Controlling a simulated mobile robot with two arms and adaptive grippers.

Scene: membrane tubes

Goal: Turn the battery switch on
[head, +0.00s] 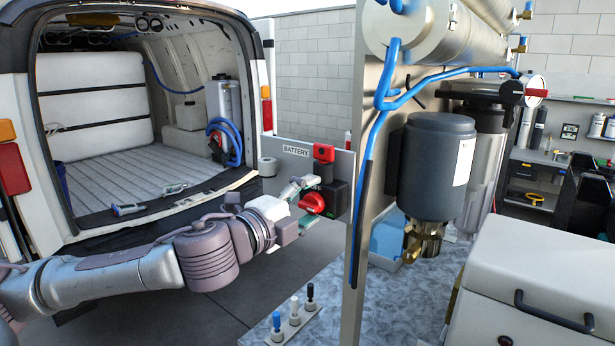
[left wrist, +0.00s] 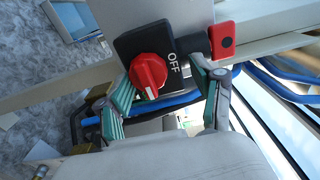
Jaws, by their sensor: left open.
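The battery switch is a black box (head: 337,198) with a round red knob (head: 312,203), mounted on a grey panel below a "BATTERY" label (head: 296,151). In the left wrist view the red knob (left wrist: 148,72) has a pale mark on its grip, and "OFF" (left wrist: 173,63) is printed beside it on the black box. My left gripper (head: 297,207) is open in front of the switch. In the left wrist view its fingers (left wrist: 167,98) are spread, one near the knob and one farther to the right. Whether a finger touches the knob cannot be told. My right gripper is not in view.
A red-topped part (head: 323,153) sits above the switch. A metal post (head: 365,215) with blue hoses stands close to its right, beside a dark grey cylinder (head: 437,165). An open van (head: 130,180) is at left. Small toggles (head: 295,312) stand on the bench below.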

